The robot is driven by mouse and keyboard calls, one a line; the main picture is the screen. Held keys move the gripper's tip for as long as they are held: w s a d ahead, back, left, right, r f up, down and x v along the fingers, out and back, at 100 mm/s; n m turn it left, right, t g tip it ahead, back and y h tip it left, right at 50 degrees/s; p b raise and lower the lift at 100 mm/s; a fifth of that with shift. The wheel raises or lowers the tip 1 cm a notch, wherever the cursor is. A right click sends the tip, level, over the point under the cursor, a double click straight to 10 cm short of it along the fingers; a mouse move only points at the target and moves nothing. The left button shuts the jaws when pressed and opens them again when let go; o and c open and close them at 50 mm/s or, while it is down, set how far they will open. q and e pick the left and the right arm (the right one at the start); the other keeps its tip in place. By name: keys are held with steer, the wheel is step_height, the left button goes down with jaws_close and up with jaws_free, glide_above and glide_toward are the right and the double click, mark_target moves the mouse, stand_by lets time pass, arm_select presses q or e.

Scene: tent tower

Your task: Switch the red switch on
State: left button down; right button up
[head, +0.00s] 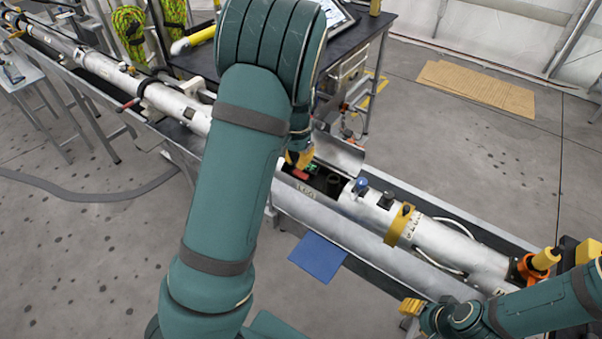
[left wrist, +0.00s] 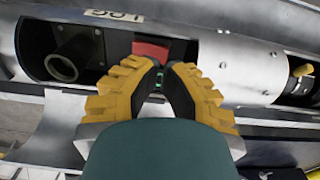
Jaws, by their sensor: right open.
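The red switch (left wrist: 152,50) is a red block in the open bay of the long silvery tube, just beyond my left fingertips in the left wrist view. In the head view a red patch (head: 302,175) shows just below my left gripper (head: 299,158). The left gripper's yellow fingers (left wrist: 161,68) come together at the tips, with nothing seen held. Whether they touch the switch I cannot tell; the fingers partly hide it. A small green part shows between them. My right gripper (head: 412,307) is open and empty at the lower right, in front of the tube.
The silvery tube (head: 445,240) lies in a long trough across the scene. A round dark opening (left wrist: 62,68) sits left of the switch in the left wrist view. A dark table (head: 365,35) with a screen stands behind. A yellow-orange fitting (head: 545,260) is at the right.

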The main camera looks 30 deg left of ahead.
mark_target(297, 172)
arm_select(q)
steer(key=shift+f+b, duration=1.1)
steer(key=shift+f, duration=0.4)
stand_by(1.2)
steer(key=shift+f, duration=0.15)
stand_by(0.3)
step_height(297, 172, up, 2)
steer(key=shift+p, duration=0.85)
steer(key=shift+r+p, duration=2.15)
steer(key=shift+r, duration=0.45)
steer(key=shift+f, duration=0.1)
